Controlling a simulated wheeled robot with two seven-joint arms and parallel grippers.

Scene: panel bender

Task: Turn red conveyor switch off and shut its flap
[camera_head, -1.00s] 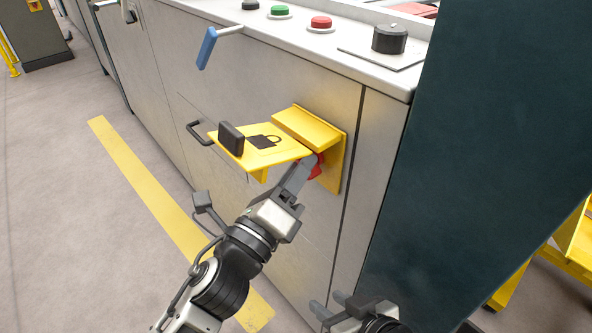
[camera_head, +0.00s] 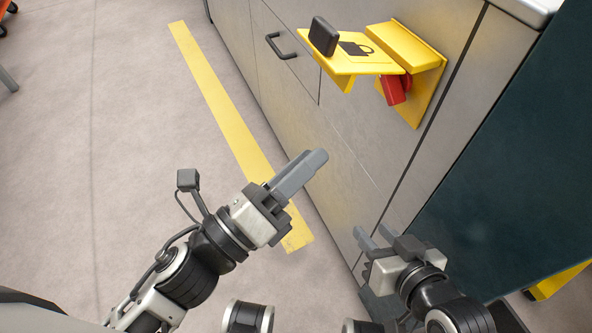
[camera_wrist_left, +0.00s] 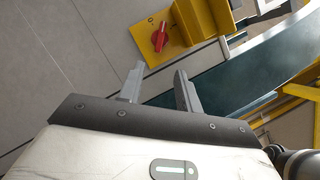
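The red switch (camera_head: 396,90) sits on a yellow housing (camera_head: 430,85) on the machine's front panel, partly hidden under the raised flap. The yellow flap (camera_head: 364,66) sticks out from the panel, with a padlock mark and a black block-shaped grip (camera_head: 324,36) at its outer end. In the left wrist view the red knob (camera_wrist_left: 160,38) shows, with a small round mark beside it. My left gripper (camera_head: 318,160) is below and left of the switch, apart from it, open and empty. My right gripper (camera_head: 376,236) is lower down, near the panel, open and empty.
A black drawer-type handle (camera_head: 281,46) is on the grey panel left of the flap. A dark green cabinet side (camera_head: 510,170) stands at the right. A yellow floor stripe (camera_head: 225,120) runs along the machine.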

